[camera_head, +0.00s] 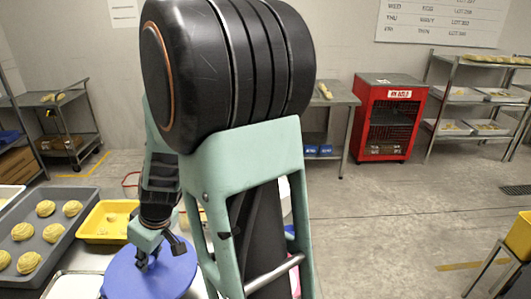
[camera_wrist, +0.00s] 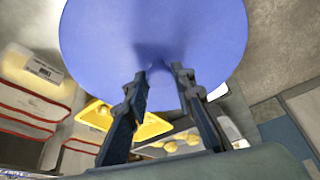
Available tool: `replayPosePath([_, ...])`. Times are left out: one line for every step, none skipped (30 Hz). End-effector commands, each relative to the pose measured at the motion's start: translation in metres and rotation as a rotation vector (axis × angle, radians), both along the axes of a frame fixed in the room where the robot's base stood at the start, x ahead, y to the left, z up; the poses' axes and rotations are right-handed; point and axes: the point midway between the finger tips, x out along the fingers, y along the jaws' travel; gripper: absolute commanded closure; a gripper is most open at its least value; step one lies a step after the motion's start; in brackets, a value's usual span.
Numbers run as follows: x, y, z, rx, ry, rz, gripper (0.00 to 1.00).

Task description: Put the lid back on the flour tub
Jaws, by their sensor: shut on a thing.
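A round blue lid (camera_head: 150,280) is at the bottom of the head view. It fills the top of the wrist view (camera_wrist: 155,25). My gripper (camera_head: 146,258) is above the lid and shut on it near its middle. I cannot tell how high the lid is above the surface below.
A grey tray of pastries (camera_head: 58,235) and a yellow tray (camera_head: 106,222) are left of the lid. A white labelled container (camera_wrist: 35,70) is at the left in the wrist view. A red cabinet (camera_head: 388,115) and shelving stand far back.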

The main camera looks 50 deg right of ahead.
Motion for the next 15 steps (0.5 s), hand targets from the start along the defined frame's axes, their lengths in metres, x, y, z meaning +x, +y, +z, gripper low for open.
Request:
replayPosePath([0.0,0.004,0.004,-0.002,-0.003,-0.028,1.0])
replayPosePath([-0.001,0.005,0.005,-0.002,-0.002,-0.05,1.0])
replayPosePath([-0.001,0.008,0.006,-0.002,-0.001,-0.077,1.0])
replayPosePath([-0.002,0.009,0.007,-0.003,-0.001,-0.097,1.0])
replayPosePath([-0.002,0.011,0.008,-0.002,-0.003,-0.116,1.0])
replayPosePath([-0.002,0.013,0.01,-0.002,-0.002,-0.14,1.0])
replayPosePath([-0.002,0.014,0.011,-0.003,-0.002,-0.156,1.0])
replayPosePath([-0.003,0.015,0.011,-0.002,-0.002,-0.174,1.0])
replayPosePath([-0.003,0.017,0.012,-0.001,-0.002,-0.196,1.0])
replayPosePath([-0.003,0.018,0.013,-0.003,-0.002,-0.211,1.0])
replayPosePath([-0.004,0.02,0.014,-0.002,-0.003,-0.228,1.0])
replayPosePath([-0.004,0.022,0.016,-0.002,-0.002,-0.248,1.0])
replayPosePath([-0.004,0.023,0.016,-0.002,-0.002,-0.262,1.0])
replayPosePath([-0.005,0.024,0.017,-0.002,-0.002,-0.276,1.0])
replayPosePath([-0.005,0.026,0.018,-0.002,-0.002,-0.294,1.0])
